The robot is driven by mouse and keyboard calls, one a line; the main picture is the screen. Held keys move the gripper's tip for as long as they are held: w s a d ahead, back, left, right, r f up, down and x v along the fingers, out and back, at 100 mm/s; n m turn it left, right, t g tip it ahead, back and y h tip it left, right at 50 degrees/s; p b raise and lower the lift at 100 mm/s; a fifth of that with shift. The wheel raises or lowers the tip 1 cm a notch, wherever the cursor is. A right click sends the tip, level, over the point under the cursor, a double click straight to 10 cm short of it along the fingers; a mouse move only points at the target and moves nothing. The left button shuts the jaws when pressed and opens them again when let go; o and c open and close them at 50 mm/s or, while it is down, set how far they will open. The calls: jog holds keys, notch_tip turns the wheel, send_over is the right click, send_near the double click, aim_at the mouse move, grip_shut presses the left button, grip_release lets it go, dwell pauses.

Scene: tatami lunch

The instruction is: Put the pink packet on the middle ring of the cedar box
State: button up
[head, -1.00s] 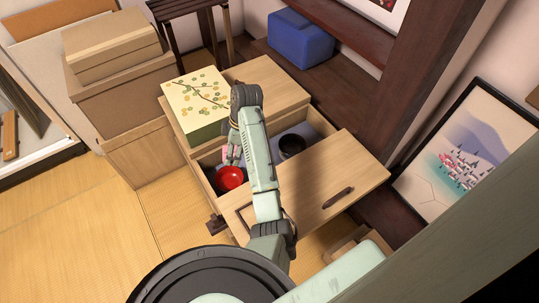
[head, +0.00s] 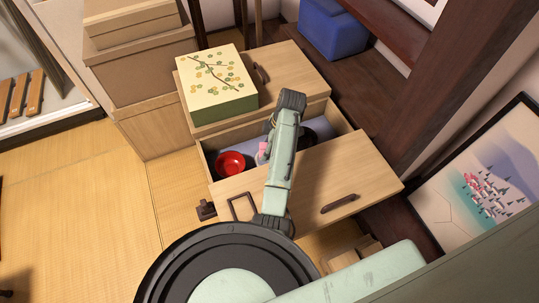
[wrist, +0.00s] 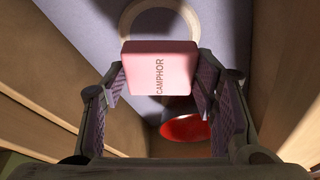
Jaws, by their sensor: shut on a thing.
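My gripper (wrist: 160,85) is shut on the pink packet (wrist: 158,65), which is marked CAMPHOR, with a finger on each side. The packet also shows as a small pink patch beside my arm in the head view (head: 263,148). In the wrist view a pale wooden ring (wrist: 130,18) lies on a lavender floor beyond the packet, which hides part of it. The packet appears to be held above this floor. Wooden walls (wrist: 50,70) flank it. In the head view this is an open wooden drawer or box (head: 225,187); my arm hides much of its inside. Other rings cannot be made out.
A red bowl (head: 230,163) stands in the drawer's left end, left of my gripper; it also shows in the wrist view (wrist: 185,128). A dark bowl (head: 322,128) is partly behind my arm. A flower-patterned box (head: 215,80) stands on the chest top (head: 295,75).

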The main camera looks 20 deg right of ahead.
jog(key=shift+f, duration=2.2)
jog(key=shift+f, duration=0.2)
jog(key=o, duration=1)
jog(key=shift+c, duration=0.2)
jog(key=shift+r, duration=0.1)
jog(key=p+v, duration=0.2)
jog(key=v, duration=1)
jog(key=shift+r+p, duration=0.2)
jog(key=shift+p, duration=0.15)
